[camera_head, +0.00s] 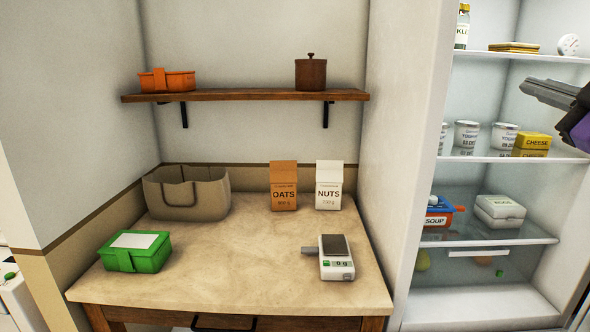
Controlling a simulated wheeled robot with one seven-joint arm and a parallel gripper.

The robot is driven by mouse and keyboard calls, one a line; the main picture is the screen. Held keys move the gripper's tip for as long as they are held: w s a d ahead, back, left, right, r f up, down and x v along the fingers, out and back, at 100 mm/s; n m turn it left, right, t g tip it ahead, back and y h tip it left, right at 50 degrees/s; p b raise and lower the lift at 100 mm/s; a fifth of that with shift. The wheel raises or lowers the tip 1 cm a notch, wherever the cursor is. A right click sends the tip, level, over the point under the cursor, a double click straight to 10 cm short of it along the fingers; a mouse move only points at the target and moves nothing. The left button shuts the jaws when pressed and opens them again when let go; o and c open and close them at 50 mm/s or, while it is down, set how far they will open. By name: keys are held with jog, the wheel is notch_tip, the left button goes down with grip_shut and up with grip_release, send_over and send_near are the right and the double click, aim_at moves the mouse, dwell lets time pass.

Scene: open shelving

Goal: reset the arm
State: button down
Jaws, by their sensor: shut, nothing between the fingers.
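My gripper (549,92) shows at the right edge of the head view, in front of the upper part of the open shelving unit. Its dark fingers point left and are shut with nothing between them. Only the fingers and a dark and purple part behind them are in view; the rest of my arm is out of the picture. The gripper appears between the top shelf and the shelf with the yoghurt pots (504,136), and its distance from the shelves cannot be told.
The shelving (500,240) also holds a cheese pack (533,141), a soup container (437,217) and an egg box (500,210). A white partition separates it from a counter (250,262) with a bag (188,195), green box (135,252), oats (284,186), nuts (329,186) and scale (336,258). The counter's middle is clear.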

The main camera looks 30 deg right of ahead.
jog(key=s+r+m+t+h, duration=0.2)
jog(key=s+r+m+h, duration=0.1)
jog(key=r, duration=0.1)
jog(key=a+f+m+g+h, duration=0.1)
jog(key=a+f+m, duration=0.4)
jog(key=f, duration=0.6)
jog(key=w+a+f+m+g+h, duration=0.15)
jog(key=a+f+m, duration=0.35)
jog(key=f, duration=0.6)
jog(key=a+f+m+g+h, duration=0.15)
jog(key=a+f+m, duration=0.35)
jog(key=f, duration=0.5)
jog(key=s+a+f+n+g+y, duration=0.1)
jog(key=s+a+f+n+y, duration=0.4)
jog(key=s+a+f, duration=0.4)
jog(key=s+a+f+n+g+y, duration=0.1)
jog(key=s+a+f+n+y, duration=0.4)
jog(key=a, duration=1.1)
jog(key=s+f+y, duration=0.3)
jog(key=s+f, duration=0.2)
jog(key=f, duration=0.1)
jog(key=shift+a+f+n+y, duration=0.15)
jog(key=shift+a+n+y, duration=0.15)
jog(key=shift+a, duration=0.05)
